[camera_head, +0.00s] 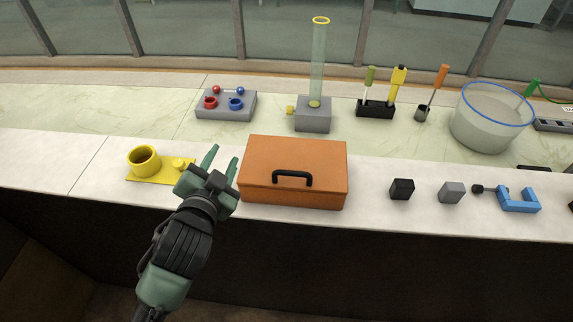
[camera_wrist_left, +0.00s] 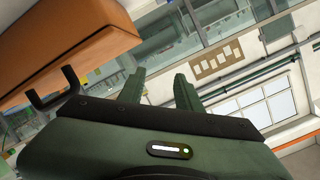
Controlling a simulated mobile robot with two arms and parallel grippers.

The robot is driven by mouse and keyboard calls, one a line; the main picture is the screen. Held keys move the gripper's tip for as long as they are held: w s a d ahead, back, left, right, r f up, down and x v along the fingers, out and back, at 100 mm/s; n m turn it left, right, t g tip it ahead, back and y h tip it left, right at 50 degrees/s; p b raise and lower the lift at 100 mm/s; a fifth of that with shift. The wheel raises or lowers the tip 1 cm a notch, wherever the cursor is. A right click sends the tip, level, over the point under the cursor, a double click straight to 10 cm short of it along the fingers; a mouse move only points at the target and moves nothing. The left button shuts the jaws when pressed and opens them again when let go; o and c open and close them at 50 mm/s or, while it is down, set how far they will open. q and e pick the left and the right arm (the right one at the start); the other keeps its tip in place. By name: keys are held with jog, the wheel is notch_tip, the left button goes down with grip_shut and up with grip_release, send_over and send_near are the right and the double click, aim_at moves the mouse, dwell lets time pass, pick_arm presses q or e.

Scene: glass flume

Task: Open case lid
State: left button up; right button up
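The orange case (camera_head: 262,192) with a black handle (camera_head: 292,177) on its front stands on the front bench, and its lid is closed. In the left wrist view the case (camera_wrist_left: 80,35) fills the upper left, with its handle (camera_wrist_left: 55,95) below it. My left gripper (camera_head: 221,160) is just left of the case, fingers apart with nothing between them. Its two fingers (camera_wrist_left: 160,92) also show apart and empty in the left wrist view. My right gripper is not in view.
A yellow holder (camera_head: 144,161) on a plate lies left of my left gripper. A black cube (camera_head: 402,189), a grey cube (camera_head: 451,192) and a blue clamp (camera_head: 519,200) lie to the right. A glass cylinder (camera_head: 318,65) on a grey base stands behind the case.

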pick_arm(q)
jog(key=d+r+m+t+h, duration=0.2)
jog(key=d+r+m+h, duration=0.45)
jog(key=r, duration=0.35)
jog(key=d+r+m+t+h, duration=0.2)
jog(key=d+r+m+h, duration=0.5)
jog(key=r, duration=0.4)
jog(key=s+d+r+m+g+h, duration=0.1)
jog(key=s+d+m+g+h, duration=0.35)
jog(key=m, duration=0.45)
jog(key=s+d+r+m+g+h, duration=0.25)
jog(key=d+m+g, duration=0.25)
jog(key=m+g, duration=0.35)
jog(key=m+g+y, duration=0.5)
jog(key=m+y, duration=1.1)
jog(key=y, duration=0.1)
send_near(290, 172)
jog(key=p+x, duration=0.3)
jog(key=x, duration=0.3)
jog(key=shift+d+f, duration=0.15)
jog(key=shift+f, duration=0.1)
jog(key=shift+d+f, duration=0.25)
jog(key=shift+f, duration=0.45)
